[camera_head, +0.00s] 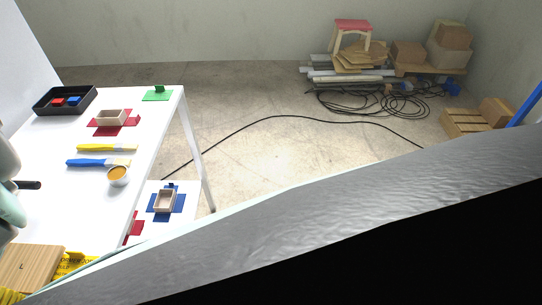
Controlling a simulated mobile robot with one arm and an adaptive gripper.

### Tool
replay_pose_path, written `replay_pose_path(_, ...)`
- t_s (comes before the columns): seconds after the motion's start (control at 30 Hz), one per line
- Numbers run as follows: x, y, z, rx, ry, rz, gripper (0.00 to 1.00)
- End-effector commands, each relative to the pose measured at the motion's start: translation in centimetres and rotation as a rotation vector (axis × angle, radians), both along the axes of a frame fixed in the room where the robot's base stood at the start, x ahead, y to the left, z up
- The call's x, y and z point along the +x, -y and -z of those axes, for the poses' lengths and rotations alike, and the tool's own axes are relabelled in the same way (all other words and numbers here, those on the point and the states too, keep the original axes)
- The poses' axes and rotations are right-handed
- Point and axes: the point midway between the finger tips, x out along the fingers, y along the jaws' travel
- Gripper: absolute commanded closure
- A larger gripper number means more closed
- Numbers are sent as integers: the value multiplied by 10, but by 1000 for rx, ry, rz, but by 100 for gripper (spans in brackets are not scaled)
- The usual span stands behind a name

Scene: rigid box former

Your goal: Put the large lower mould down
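Whether the block rests on something or is held is hidden. A pale, rounded part of my arm shows at the left edge. My gripper's fingertips are not in view.
The white table (60,135) holds a black tray (65,100), a small wooden box on a red cross (110,117), a green sheet (157,95), yellow (107,148) and blue (97,163) brushes, and a cup (118,176). A box on a blue cross (165,201) sits lower.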

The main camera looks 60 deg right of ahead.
Motion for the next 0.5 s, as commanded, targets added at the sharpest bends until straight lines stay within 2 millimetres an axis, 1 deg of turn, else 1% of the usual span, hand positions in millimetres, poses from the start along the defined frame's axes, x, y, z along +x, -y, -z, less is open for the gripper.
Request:
replay_pose_path(0.2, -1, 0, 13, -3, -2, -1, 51)
replay_pose_path(0.5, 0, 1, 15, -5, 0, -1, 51)
